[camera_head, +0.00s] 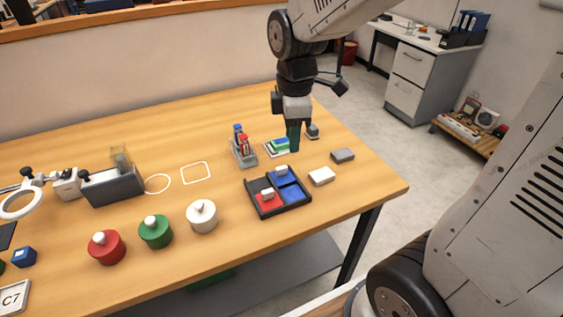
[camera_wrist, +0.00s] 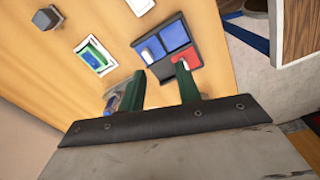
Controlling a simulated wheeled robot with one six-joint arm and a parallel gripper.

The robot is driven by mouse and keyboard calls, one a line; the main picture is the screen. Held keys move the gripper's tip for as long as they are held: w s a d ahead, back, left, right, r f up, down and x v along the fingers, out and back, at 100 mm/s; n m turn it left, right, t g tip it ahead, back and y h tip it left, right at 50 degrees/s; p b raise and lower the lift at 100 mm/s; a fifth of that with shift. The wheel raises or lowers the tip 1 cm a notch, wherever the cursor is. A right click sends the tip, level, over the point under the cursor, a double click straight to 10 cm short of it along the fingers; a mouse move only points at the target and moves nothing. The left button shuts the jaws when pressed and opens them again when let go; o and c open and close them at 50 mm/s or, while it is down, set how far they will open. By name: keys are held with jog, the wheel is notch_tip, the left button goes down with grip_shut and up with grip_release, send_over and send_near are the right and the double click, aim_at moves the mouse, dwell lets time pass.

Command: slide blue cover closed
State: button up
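The black tray (camera_head: 264,213) lies on the table right of centre and shows at the top of the wrist view (camera_wrist: 196,62). The blue cover (camera_head: 281,174) with a white knob is at its far right part, with another blue area in front of it; in the wrist view the blue surface (camera_wrist: 174,37) shows as two panels, the knob on the left one. A red cover (camera_head: 267,199) with a white knob is beside a dark open compartment. My gripper (camera_head: 294,142) hangs beyond the tray, pointing down; the wrist view shows its green fingers (camera_wrist: 160,88) apart, nothing held.
A clear rack (camera_head: 243,156) of small bottles and a green-white pad (camera_head: 278,147) stand behind the tray. A white block (camera_head: 321,176) and grey block (camera_head: 342,155) lie to its right. White, green and red knobbed pots (camera_head: 201,219) stand left.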

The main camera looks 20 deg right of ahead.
aim_at(282, 167)
jog(key=w+f+n, duration=0.1)
jog(key=w+f, duration=0.1)
jog(key=w+f+n, duration=0.1)
jog(key=n, duration=0.1)
jog(key=shift+w+a+f, duration=0.35)
jog(key=shift+a, duration=0.05)
jog(key=shift+w+f+n, duration=0.1)
jog(key=shift+f+n, duration=0.2)
jog(key=shift+f, duration=0.05)
notch_tip(282, 167, down, 7)
jog(key=shift+f, duration=0.1)
grip_shut()
